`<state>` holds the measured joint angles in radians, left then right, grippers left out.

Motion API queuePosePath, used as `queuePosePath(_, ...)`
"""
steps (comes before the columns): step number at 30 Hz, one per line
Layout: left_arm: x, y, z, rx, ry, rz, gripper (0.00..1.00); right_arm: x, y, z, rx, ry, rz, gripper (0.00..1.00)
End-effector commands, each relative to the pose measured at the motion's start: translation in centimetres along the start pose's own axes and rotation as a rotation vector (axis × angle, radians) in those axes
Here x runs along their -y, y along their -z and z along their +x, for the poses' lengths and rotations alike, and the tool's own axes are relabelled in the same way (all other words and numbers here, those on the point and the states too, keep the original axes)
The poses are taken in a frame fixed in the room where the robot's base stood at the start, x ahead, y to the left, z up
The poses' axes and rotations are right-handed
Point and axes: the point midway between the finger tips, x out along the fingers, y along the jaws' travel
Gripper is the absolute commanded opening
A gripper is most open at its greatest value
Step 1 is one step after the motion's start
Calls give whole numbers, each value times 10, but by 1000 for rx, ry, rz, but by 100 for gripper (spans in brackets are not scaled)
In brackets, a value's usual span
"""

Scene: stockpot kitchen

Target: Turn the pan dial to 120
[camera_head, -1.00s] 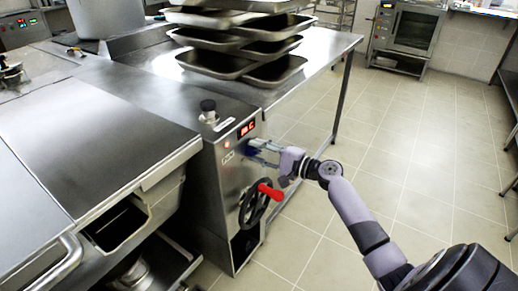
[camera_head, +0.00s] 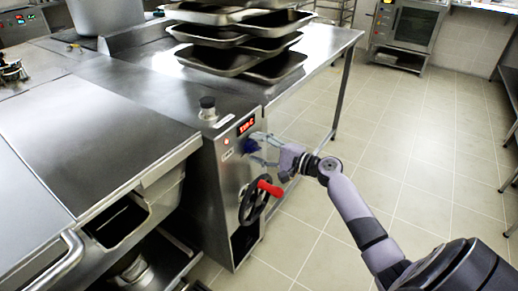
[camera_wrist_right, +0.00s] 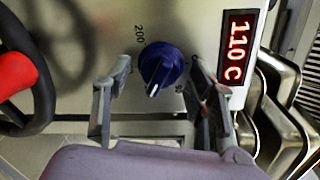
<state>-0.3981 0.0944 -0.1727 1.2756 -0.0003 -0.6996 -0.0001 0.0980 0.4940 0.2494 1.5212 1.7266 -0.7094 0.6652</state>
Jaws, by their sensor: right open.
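The pan dial is a blue knob (camera_wrist_right: 162,68) on the steel front panel; it also shows small in the head view (camera_head: 251,146). Its white pointer aims down and slightly left in the wrist view, with a 200 mark at its upper left. The red display (camera_wrist_right: 237,50) beside it reads 110 C; in the head view the display (camera_head: 246,125) is too small to read surely. My right gripper (camera_head: 258,149) is open at the dial, its fingers on either side of the knob in the wrist view (camera_wrist_right: 159,76). Contact with the knob cannot be told. My left gripper is out of view.
A black handwheel (camera_head: 246,207) with a red handle (camera_head: 270,188) sits just below the dial. Stacked trays (camera_head: 240,42) stand on the steel table behind. A black-topped knob (camera_head: 208,107) is on the unit's top. The tiled floor (camera_head: 430,170) at right is clear.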

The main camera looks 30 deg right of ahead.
Motion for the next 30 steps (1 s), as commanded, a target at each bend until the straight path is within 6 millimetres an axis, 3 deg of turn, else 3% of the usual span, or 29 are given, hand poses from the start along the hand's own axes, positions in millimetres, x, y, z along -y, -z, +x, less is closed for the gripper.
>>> queuePosePath(11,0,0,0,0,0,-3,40,-1,0,-6,1,-2,0,54)
queuePosePath(24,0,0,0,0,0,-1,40,-2,0,-91,-1,-2,0,54)
queuePosePath(30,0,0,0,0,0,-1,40,-1,0,-115,0,-1,1,54)
